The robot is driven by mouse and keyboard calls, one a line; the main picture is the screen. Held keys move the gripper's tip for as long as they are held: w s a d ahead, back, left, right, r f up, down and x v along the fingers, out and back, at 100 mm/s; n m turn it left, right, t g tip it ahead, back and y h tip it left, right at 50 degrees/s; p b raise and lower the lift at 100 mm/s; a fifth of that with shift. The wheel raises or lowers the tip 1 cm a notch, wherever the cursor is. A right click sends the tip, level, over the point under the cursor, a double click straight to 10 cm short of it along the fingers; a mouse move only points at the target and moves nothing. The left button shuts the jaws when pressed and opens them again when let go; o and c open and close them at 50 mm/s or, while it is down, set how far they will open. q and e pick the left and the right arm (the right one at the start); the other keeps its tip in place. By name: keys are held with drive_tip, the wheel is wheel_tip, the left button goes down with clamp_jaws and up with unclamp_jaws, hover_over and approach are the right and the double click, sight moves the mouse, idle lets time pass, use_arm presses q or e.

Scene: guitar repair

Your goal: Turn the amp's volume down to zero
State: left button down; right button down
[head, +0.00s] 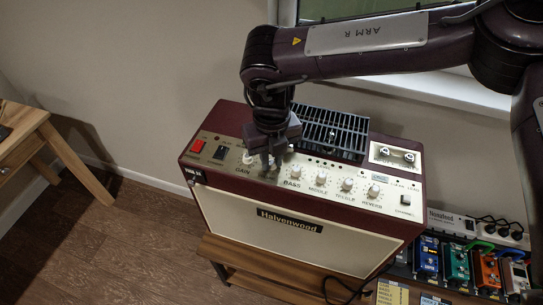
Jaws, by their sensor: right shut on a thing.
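The amp (296,218) has a maroon case, a cream front with a "Halvenwood" badge, and a light control panel on top. My right gripper (271,166) points down onto this panel, between the GAIN label and the BASS knob (295,171). It is shut on a control knob there, which the fingers mostly hide; its label and pointer cannot be read. The MIDDLE knob (321,178), TREBLE knob (347,184) and REVERB knob (373,190) stand in a row to the right. My left gripper is not in view.
A red switch (198,146) sits at the panel's left end. A black grille (330,131) lies behind the knobs. The amp stands on a wooden bench (290,274). Effect pedals (457,262) are at the right, and a wooden table (28,135) is at the left.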

sight(273, 162)
drive_tip(key=n, duration=0.6)
drive_tip(key=shift+w, duration=0.1)
drive_tip(key=n, duration=0.7)
drive_tip(key=shift+w+r, duration=0.1)
idle(0.5)
drive_tip(key=c, duration=1.3)
unclamp_jaws()
drive_tip(key=shift+d, duration=0.1)
drive_tip(key=shift+r, duration=0.4)
wheel_tip(273, 162, up, 7)
drive_tip(key=shift+f+b, duration=0.1)
drive_tip(key=shift+b, duration=0.65)
